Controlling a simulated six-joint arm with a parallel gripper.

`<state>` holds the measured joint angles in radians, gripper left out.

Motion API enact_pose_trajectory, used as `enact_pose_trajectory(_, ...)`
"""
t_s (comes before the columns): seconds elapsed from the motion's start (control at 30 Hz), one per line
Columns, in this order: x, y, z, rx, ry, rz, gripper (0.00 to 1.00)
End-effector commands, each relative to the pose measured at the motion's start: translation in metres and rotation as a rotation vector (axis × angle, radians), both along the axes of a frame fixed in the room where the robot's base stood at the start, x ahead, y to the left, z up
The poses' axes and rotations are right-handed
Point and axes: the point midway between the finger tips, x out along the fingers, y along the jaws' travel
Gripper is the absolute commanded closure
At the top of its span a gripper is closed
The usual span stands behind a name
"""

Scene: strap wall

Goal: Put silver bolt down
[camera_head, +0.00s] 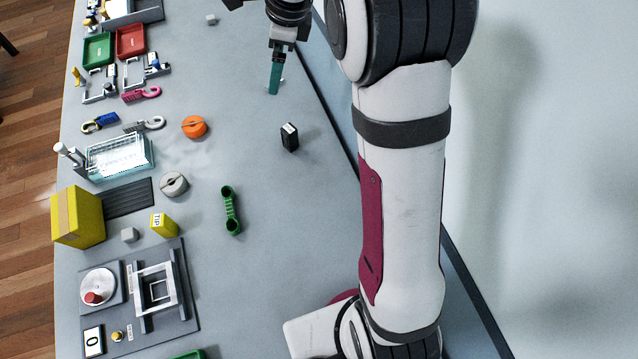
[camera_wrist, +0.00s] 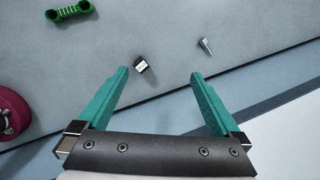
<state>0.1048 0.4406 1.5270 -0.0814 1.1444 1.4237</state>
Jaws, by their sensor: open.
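The silver bolt (camera_wrist: 205,46) lies on the grey table in the wrist view, beyond the tip of my right finger. My gripper (camera_wrist: 158,73) has two teal fingers spread wide apart with nothing held between them. In the head view my gripper (camera_head: 275,92) points down at the table near the top middle. A small pale bit shows close beside the finger there, mostly hidden, and I cannot tell for sure that it is the bolt.
A black box with a white label (camera_head: 289,137) stands on the table nearby; it also shows in the wrist view (camera_wrist: 141,65).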

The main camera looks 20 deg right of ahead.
Motion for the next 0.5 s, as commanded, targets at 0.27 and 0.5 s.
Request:
enact_pose_trajectory(0.27, -0.278, 0.039, 0.021, -0.154, -0.021, 1.149, 0.00)
enact_pose_trajectory(0.5, -0.346, 0.041, -0.004, -0.158, -0.037, 1.459, 0.00)
